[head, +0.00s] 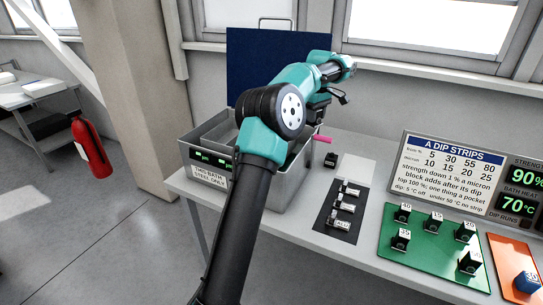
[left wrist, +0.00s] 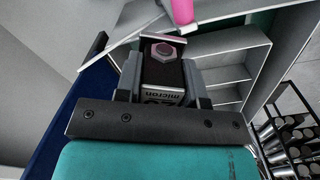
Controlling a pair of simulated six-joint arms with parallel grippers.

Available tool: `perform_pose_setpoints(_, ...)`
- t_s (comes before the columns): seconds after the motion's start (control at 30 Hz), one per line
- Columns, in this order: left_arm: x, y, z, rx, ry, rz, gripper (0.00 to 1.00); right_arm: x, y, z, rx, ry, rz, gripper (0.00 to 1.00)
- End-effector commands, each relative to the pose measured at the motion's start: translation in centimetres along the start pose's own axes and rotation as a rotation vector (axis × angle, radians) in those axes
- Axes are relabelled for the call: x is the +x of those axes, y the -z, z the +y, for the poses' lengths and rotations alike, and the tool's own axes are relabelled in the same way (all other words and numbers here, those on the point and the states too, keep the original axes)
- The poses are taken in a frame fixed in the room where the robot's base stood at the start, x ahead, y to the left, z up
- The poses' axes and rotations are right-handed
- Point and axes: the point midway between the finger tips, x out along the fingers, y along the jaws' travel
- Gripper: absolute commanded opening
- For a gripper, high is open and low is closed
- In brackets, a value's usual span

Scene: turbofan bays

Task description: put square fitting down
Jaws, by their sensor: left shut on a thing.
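My left gripper (head: 330,102) is over the right part of the grey bath on the bench, partly hidden by its own wrist. In the left wrist view its fingers (left wrist: 163,76) are shut on a dark square-sided fitting (left wrist: 163,72). The fitting has a pinkish hexagonal top and a pale label ending in "micron"; its number is hard to read. In the head view I cannot make the fitting out clearly. A pink rod (head: 322,139) shows just below the gripper, and a pink cylinder (left wrist: 183,11) shows beyond the fitting. My right gripper is not in view.
The grey bath (head: 205,176) has a dark blue panel (head: 250,63) behind it. A black mat (head: 337,222) with labelled parts, a green mat (head: 425,262) with several black blocks, and an orange mat (head: 505,257) lie to the right. A sign (head: 452,175) stands behind.

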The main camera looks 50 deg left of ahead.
Motion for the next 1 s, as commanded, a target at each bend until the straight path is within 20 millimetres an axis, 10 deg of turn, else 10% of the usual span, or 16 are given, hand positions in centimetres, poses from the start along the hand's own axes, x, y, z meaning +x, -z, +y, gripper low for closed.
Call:
perform_pose_setpoints(0.63,3.0,9.5,-12.1,-0.437,0.001,0.0,0.05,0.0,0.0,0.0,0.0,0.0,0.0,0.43)
perform_pose_setpoints(1.0,3.2,10.1,-13.1,-0.48,-0.001,0.0,0.05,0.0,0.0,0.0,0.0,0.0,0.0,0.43)
